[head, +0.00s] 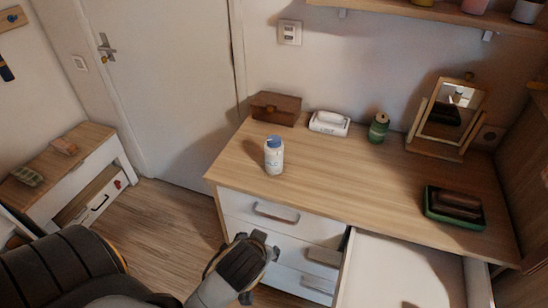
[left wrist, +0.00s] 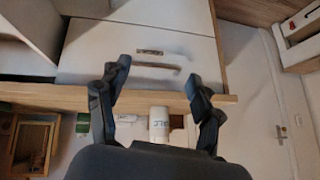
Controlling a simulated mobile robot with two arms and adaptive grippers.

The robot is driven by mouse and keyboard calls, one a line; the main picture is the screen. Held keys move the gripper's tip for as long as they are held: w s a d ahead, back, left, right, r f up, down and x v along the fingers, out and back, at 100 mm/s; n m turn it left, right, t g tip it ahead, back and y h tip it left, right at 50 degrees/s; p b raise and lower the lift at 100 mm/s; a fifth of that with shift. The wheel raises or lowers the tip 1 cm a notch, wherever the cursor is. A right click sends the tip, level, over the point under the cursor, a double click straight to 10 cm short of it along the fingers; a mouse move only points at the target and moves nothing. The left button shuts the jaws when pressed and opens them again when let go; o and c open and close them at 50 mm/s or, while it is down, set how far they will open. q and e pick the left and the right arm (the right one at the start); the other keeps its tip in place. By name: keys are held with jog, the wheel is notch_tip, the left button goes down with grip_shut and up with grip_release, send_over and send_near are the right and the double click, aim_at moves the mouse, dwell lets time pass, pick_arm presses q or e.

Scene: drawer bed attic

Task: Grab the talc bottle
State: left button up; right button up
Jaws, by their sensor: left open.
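The talc bottle (head: 274,160), white with a blue cap, stands upright on the wooden dresser top (head: 340,178) near its front left edge. It also shows in the left wrist view (left wrist: 159,126), beyond the tabletop edge and framed between my fingers, with its lower part in view. My left gripper (head: 246,258) is open and empty. It is in front of the dresser, lower in the head picture than the bottle and apart from it. My right gripper is not in view.
A drawer (head: 395,270) stands pulled out at the front right. Behind the bottle are a brown box (head: 276,108), a white tissue pack (head: 329,123) and a green bottle (head: 379,128). A mirror (head: 449,115) and green tray (head: 430,210) are farther right. The top around the bottle is clear.

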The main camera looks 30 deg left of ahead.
pick_arm(q)
jog(key=w+a+r+n+t+y, duration=0.2)
jog(key=w+a+r, duration=0.1)
jog(key=w+r, duration=0.3)
jog(key=n+t+y, duration=0.3)
jog(key=t+y, duration=0.1)
send_near(274, 144)
jog(key=x, duration=0.2)
jog(key=p+x, duration=0.1)
jog(key=x, duration=0.1)
jog(key=p+x, duration=0.1)
jog(key=x, duration=0.1)
jog(key=shift+w+a+r, duration=0.2)
jog(key=shift+a, duration=0.05)
jog(key=p+x, duration=0.2)
jog(key=x, duration=0.3)
jog(key=shift+d+f, duration=0.1)
jog(key=shift+f, duration=0.05)
jog(key=shift+w+f, duration=0.15)
jog(key=shift+w, duration=0.15)
jog(key=shift+s, duration=0.1)
jog(key=shift+c, duration=0.2)
grip_shut()
